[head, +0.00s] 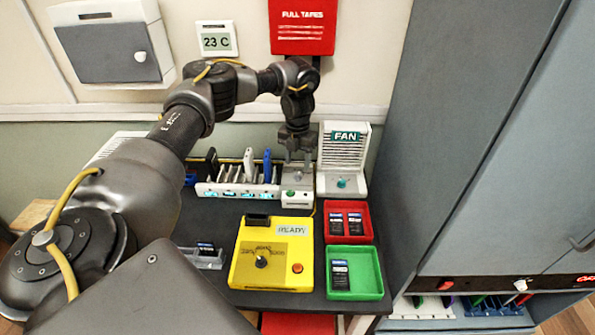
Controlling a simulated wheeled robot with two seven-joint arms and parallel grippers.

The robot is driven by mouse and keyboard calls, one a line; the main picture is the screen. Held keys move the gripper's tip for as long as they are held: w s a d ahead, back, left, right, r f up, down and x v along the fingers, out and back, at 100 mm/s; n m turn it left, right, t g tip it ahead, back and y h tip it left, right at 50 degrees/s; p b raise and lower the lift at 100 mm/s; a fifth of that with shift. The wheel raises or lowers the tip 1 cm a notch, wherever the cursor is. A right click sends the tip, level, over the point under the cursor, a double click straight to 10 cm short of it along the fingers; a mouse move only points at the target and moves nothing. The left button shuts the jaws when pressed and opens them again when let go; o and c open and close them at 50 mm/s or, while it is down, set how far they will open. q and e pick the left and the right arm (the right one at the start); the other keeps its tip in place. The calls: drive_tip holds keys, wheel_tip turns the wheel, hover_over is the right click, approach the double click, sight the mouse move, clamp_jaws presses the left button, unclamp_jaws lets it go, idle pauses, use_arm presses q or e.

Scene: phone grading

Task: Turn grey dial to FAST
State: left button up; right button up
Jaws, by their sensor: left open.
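My left gripper (299,168) points down with its jaws open over a small white unit (298,201) at the right end of the charging rack. A green spot shows on that unit's front. A grey dial is hard to make out; any dial on top of the unit is partly hidden by the fingers, and I cannot tell whether they touch it. No FAST lettering is readable. A yellow box (240,275) nearer to me has a dark dial (261,262) over a printed scale. My right gripper is out of view.
A white fan (343,152) with a teal knob stands just right of the gripper. The charging rack (236,190) holds several upright devices. A red tray (369,225) and a green tray (374,258) hold dark phones. A tall grey cabinet (460,130) bounds the right side.

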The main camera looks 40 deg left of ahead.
sight(298, 174)
use_arm(q)
wheel_tip(298, 174, up, 5)
drive_tip(key=shift+r, duration=0.2)
drive_tip(key=shift+d, duration=0.1)
idle(0.4)
